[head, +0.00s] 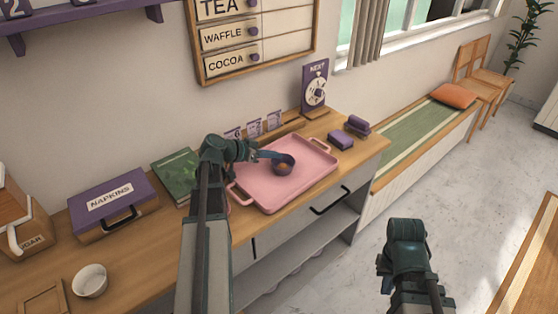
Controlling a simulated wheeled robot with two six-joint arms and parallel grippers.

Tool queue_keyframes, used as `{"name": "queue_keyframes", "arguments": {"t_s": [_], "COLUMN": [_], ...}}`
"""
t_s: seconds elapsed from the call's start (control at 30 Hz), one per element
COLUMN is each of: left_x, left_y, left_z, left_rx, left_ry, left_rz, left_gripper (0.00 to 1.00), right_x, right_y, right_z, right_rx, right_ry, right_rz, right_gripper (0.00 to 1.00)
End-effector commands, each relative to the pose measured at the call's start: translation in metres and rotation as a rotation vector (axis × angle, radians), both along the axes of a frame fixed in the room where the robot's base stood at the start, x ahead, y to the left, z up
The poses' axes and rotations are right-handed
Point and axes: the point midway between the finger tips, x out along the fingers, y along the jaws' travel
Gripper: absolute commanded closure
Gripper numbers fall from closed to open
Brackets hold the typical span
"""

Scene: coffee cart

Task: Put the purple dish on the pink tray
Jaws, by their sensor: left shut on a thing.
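The purple dish (289,160) is small and round, with something orange-brown showing inside it. It is over the middle of the pink tray (306,185) in the head view; I cannot tell whether it touches the tray's surface. My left gripper (272,156) reaches in from the left and is shut on the dish's near-left rim. The pink tray has two handles and lies flat on the wooden counter. My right gripper (384,276) is low in front of the counter, away from the dish, with its fingers mostly hidden by its own wrist.
Purple blocks (341,139) sit on the counter right of the tray, and a purple "NEXT" sign (315,87) stands behind. A green book (174,172), a napkins box (113,203) and a white bowl (90,280) are to the left. Small cards (254,128) stand behind the tray.

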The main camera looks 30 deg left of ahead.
Motion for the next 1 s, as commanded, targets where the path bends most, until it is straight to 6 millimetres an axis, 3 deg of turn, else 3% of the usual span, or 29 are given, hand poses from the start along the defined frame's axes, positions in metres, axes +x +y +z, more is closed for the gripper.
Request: {"name": "queue_keyframes", "arguments": {"t_s": [0.37, 0.4, 0.53, 0.87, 1.0], "left_x": [-0.002, -0.002, -0.002, -0.002, -0.015], "left_y": [0.002, 0.002, 0.002, 0.002, 0.01], "left_z": [-0.006, -0.005, -0.004, -0.001, 0.009], "left_rx": [-0.001, 0.0, -0.001, -0.001, 0.0], "left_ry": [0.0, 0.0, 0.0, 0.0, -0.001], "left_rz": [-0.001, -0.001, -0.001, -0.001, 0.002], "left_gripper": [1.0, 0.86, 0.63, 0.63, 0.63], "right_x": [0.0, 0.0, 0.0, 0.0, 0.0], "right_y": [0.0, 0.0, 0.0, 0.0, 0.0], "right_z": [-0.006, -0.005, -0.004, -0.002, 0.009], "right_rx": [0.0, 0.0, 0.0, 0.0, 0.0], "right_ry": [0.0, 0.0, 0.0, 0.0, 0.0], "right_rz": [0.0, 0.0, 0.0, 0.0, 0.0], "right_gripper": [1.0, 1.0, 1.0, 1.0, 1.0]}}
